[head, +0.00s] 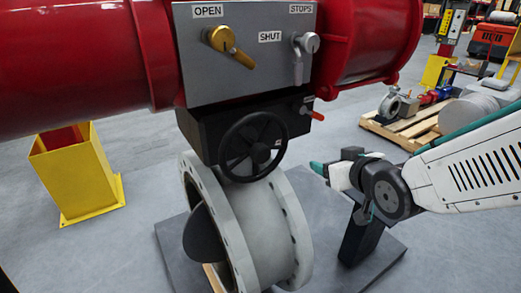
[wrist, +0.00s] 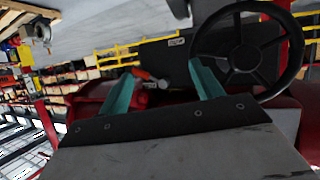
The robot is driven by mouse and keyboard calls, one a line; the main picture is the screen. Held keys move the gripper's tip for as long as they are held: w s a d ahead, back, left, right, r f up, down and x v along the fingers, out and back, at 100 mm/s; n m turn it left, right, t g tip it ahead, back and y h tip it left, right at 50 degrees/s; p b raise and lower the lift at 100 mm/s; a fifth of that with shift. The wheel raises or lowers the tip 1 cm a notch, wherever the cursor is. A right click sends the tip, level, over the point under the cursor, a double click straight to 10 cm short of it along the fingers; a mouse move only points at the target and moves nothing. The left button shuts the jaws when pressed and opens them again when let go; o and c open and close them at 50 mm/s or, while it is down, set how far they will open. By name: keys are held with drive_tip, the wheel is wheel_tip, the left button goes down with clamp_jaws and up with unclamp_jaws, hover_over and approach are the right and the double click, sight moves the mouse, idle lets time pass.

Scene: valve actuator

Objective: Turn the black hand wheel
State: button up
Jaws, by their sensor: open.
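The black hand wheel (head: 257,147) is a spoked ring on the front of a dark gearbox (head: 205,134), above the grey flanged valve body (head: 270,225). My gripper (head: 333,160) is open and empty, to the right of the wheel and a little lower, apart from it in the head view. In the wrist view my gripper (wrist: 163,78) shows two spread teal fingers. There the wheel (wrist: 245,57) is at the upper right, beside and partly beyond the right finger, not between the fingers. No contact is visible.
An orange-handled lever (head: 313,113) sticks out right of the wheel; it also shows between the fingers in the wrist view (wrist: 150,78). Above are a grey panel (head: 270,75) with a brass lever (head: 230,46) and a silver lever (head: 303,50). A yellow stand (head: 75,175) is left.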

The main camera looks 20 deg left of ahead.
sight(257, 150)
drive_tip(key=s+a+n+y, duration=0.1)
drive_tip(key=a+y, duration=0.1)
drive_tip(key=a, duration=0.2)
drive_tip(key=s+a+n+y, duration=0.1)
drive_tip(key=a+y, duration=0.1)
drive_tip(key=a, duration=0.2)
drive_tip(key=s+a+f+n+y, duration=0.1)
drive_tip(key=s+a+y, duration=0.1)
drive_tip(key=a, duration=0.2)
drive_tip(key=shift+a+t, duration=0.3)
drive_tip(key=shift+w+a+y, duration=0.1)
drive_tip(key=shift+a+y, duration=0.2)
drive_tip(key=shift+a, duration=0.05)
drive_tip(key=x, duration=0.7)
drive_tip(key=shift+w, duration=0.1)
drive_tip(key=shift+c, duration=0.3)
